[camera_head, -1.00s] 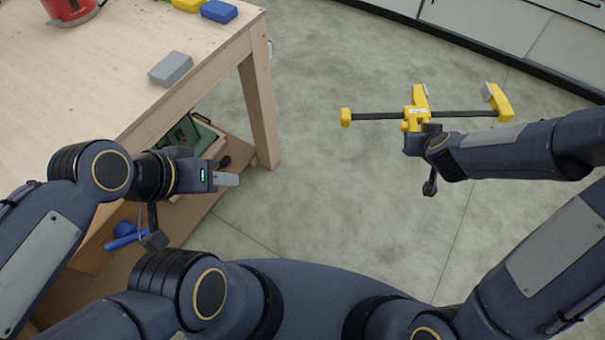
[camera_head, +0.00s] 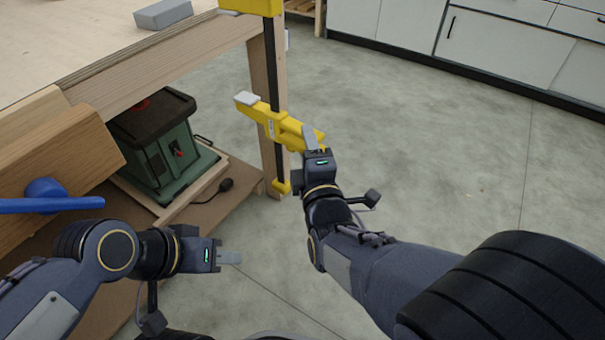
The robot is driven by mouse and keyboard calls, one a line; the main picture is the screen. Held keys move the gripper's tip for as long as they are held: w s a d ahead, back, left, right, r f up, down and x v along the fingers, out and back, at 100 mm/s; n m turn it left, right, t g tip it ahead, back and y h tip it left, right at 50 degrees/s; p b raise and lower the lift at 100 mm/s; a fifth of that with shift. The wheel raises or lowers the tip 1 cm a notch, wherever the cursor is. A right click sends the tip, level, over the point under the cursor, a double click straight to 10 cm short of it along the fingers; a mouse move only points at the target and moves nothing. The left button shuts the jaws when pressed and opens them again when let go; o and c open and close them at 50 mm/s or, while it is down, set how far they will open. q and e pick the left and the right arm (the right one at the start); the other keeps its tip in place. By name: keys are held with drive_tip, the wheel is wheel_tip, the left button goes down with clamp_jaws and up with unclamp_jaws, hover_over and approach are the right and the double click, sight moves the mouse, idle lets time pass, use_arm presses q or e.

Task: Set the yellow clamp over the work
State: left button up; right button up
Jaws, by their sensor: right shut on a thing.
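The yellow clamp (camera_head: 268,115) stands nearly upright with its dark bar vertical, in front of the table's right front corner. Its upper jaw (camera_head: 250,5) is cut by the top edge of the view, beside the tabletop corner. Its sliding jaw, with a grey pad, points left, below the tabletop level. My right gripper (camera_head: 312,142) is shut on the yellow sliding part. I cannot tell whether the clamp touches the table. My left gripper (camera_head: 228,257) is low at the left, apart from the clamp; its fingers show edge-on.
The wooden table (camera_head: 110,62) has a grey block (camera_head: 163,14) on top. A wooden vise (camera_head: 60,150) with a blue handle (camera_head: 50,205) juts from its front. A green machine (camera_head: 165,150) sits on the lower shelf. The floor to the right is clear; white cabinets (camera_head: 490,40) stand behind.

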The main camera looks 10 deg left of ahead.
sight(279, 137)
drive_tip(key=shift+s+a+n, duration=0.3)
drive_tip(key=shift+a, duration=0.3)
drive_tip(key=shift+w+a, duration=0.3)
drive_tip(key=shift+a, duration=0.5)
drive_tip(key=shift+w+a, duration=0.3)
drive_tip(key=shift+a, duration=0.55)
drive_tip(key=shift+w+a, duration=0.3)
drive_tip(key=shift+a, duration=0.5)
drive_tip(key=shift+s+d+f+y+b, duration=0.1)
drive_tip(key=shift+d+f+y+b, duration=0.1)
drive_tip(key=shift+y+b, duration=0.25)
